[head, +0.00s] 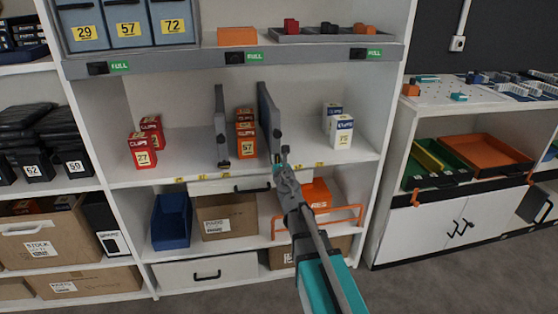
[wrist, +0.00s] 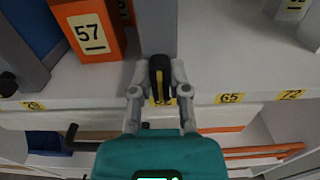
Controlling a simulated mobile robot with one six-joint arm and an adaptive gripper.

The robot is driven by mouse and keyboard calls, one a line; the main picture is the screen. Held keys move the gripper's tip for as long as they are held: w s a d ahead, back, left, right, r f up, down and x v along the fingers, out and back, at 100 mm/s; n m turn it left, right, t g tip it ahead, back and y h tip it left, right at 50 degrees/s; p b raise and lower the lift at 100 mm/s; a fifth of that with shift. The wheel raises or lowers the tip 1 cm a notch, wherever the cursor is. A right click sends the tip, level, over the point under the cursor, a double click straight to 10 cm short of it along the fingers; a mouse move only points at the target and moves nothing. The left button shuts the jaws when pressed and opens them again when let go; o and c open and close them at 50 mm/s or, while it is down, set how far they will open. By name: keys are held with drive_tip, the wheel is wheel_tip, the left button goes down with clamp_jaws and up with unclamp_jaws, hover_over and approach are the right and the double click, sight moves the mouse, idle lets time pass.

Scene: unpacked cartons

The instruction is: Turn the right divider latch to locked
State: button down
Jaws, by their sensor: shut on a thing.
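The right divider (head: 268,118) is a grey upright panel on the middle shelf. Its foot also shows in the wrist view (wrist: 158,25). The right divider latch (wrist: 158,72) is a small black lever with a yellow stripe at the divider's front foot. It points roughly along the divider. My gripper (wrist: 160,70) has one finger on each side of the latch and is shut on it. In the head view my gripper (head: 283,160) reaches the shelf's front edge and mostly hides the latch. Whether the latch is locked is not readable.
The left divider (head: 221,125) stands left of a stack of orange boxes (head: 246,140), which is close beside the right divider. White-and-blue boxes (head: 341,128) stand to the right. Number labels (wrist: 230,98) line the shelf edge. An orange rail (head: 335,220) is below.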

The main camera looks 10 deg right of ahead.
drive_tip(key=shift+m, duration=0.3)
drive_tip(key=m, duration=0.8)
drive_tip(key=shift+d+m, duration=0.15)
drive_tip(key=shift+m, duration=0.15)
drive_tip(key=m, duration=0.4)
drive_tip(key=shift+f, duration=0.15)
drive_tip(key=m, duration=0.4)
drive_tip(key=shift+m, duration=0.3)
drive_tip(key=c, duration=0.6)
unclamp_jaws()
drive_tip(key=shift+f, duration=0.1)
